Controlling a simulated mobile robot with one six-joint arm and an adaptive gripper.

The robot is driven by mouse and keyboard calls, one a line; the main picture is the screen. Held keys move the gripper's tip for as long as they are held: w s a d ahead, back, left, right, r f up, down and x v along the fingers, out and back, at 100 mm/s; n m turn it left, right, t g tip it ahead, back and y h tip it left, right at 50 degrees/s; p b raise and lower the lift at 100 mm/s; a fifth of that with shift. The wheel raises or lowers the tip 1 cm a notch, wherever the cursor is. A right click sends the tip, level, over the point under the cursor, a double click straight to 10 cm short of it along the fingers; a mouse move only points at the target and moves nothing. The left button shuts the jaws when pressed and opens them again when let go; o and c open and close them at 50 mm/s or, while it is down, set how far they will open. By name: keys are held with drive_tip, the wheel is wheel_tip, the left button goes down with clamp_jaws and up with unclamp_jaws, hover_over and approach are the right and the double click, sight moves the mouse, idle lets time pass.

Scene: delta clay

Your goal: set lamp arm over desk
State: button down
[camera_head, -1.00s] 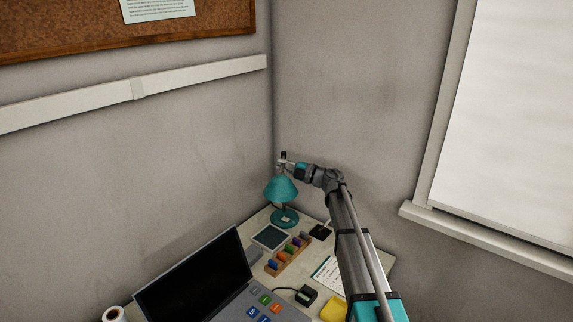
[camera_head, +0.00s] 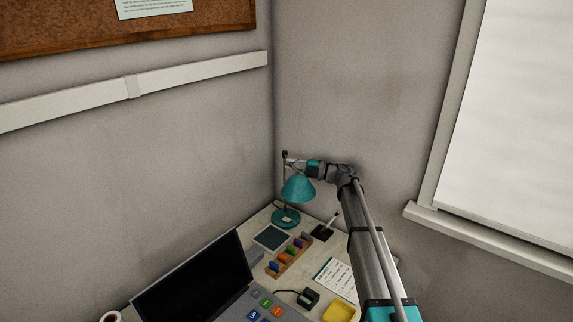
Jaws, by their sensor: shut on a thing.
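The desk lamp stands in the far corner of the desk (camera_head: 258,217). It has a round teal base (camera_head: 285,218), a thin upright post (camera_head: 285,175) and a teal shade (camera_head: 298,189). The shade hangs to the right of the post, above the desk's back right part. My gripper (camera_head: 301,163) comes in from the right just above the shade and is shut on the lamp arm near the post's top. The fingers are small here, and the exact grip point is hard to make out.
A laptop-like device (camera_head: 195,285) with a dark screen fills the desk's left front. A rack of colored pieces (camera_head: 290,256), a dark tablet (camera_head: 272,237), a note sheet (camera_head: 337,278) and a yellow tray (camera_head: 340,312) lie on the desk. Walls close in behind the lamp.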

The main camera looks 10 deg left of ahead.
drive_tip(key=c, duration=0.9)
unclamp_jaws()
drive_tip(key=shift+w+a, duration=0.2)
drive_tip(key=shift+a, duration=0.1)
drive_tip(key=shift+o, duration=1.1)
drive_tip(key=shift+s, duration=0.15)
